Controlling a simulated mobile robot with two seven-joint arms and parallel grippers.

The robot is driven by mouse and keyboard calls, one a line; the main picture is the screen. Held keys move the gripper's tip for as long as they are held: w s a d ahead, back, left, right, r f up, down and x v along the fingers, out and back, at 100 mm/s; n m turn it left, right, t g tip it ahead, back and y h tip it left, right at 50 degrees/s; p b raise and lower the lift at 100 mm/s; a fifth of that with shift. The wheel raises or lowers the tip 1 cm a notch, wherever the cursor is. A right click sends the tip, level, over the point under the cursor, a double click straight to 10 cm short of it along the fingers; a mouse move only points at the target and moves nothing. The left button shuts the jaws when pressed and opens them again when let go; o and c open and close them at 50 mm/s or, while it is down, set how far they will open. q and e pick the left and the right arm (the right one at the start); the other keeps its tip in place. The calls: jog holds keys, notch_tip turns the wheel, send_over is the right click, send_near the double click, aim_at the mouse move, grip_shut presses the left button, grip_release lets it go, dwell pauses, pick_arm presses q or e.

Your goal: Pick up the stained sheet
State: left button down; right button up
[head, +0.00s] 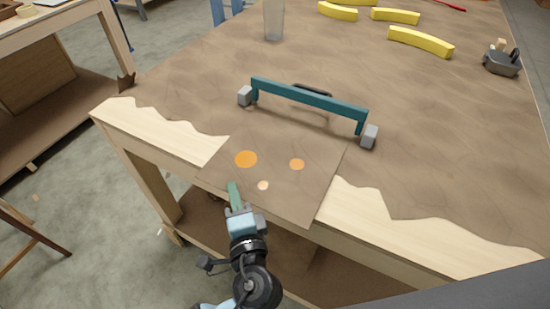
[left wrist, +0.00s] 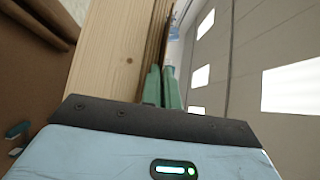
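The stained sheet (head: 285,185) is a thin brown square with orange and pale round spots. It lies at the front edge of the workbench (head: 440,110), and its near part hangs out over the edge. My left gripper (head: 234,194) is at the sheet's near left edge. One green finger shows on top of the sheet; the other is hidden in the head view. In the left wrist view the green fingers (left wrist: 165,88) are close together, with the thin brown sheet edge running between them. My right gripper is not in view.
A teal bar with grey end blocks (head: 310,100) stands just behind the sheet. Yellow curved pieces (head: 420,42), a clear container (head: 274,20) and a dark tool (head: 501,60) are farther back. The bench's pale wooden edge (head: 160,128) is bare left of the sheet.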

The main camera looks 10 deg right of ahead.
pick_arm(q)
jog(key=shift+r, duration=0.1)
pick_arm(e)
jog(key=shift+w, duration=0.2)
